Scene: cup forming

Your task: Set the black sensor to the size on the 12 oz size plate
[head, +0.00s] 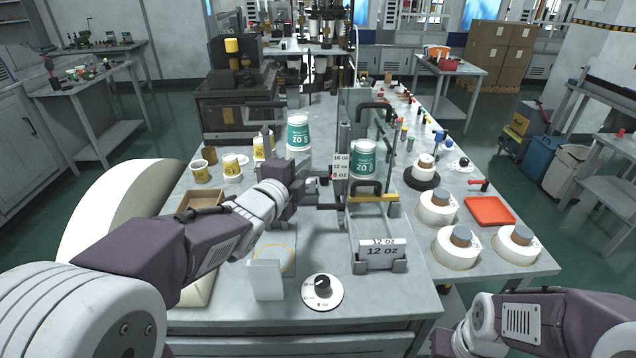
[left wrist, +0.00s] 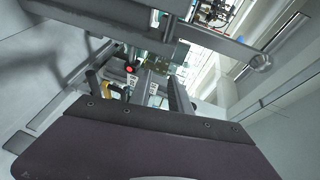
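The 12 oz size plate (head: 382,252) stands at the front of the grey fixture in the head view. Behind it a post carries a white scale (head: 340,167) marked 16 oz, 12 oz and 8 oz. A small dark block, seemingly the black sensor (head: 325,181), sits beside the scale; its exact mark is unclear. A red dot on a dark part (left wrist: 130,70) shows near the labels in the left wrist view. My left gripper (head: 322,195) is just left of the post, its fingers seeming apart, with nothing visibly held. My right gripper (head: 442,345) is low at the bottom edge, partly cut off.
A teal-printed cup (head: 363,158) stands on the fixture, and a taller stack (head: 298,133) stands behind my left gripper. A black dial (head: 322,283) on a white disc lies in front. White rolls (head: 456,247) and a red tray (head: 489,211) are at right. An open brown box (head: 200,201) is at left.

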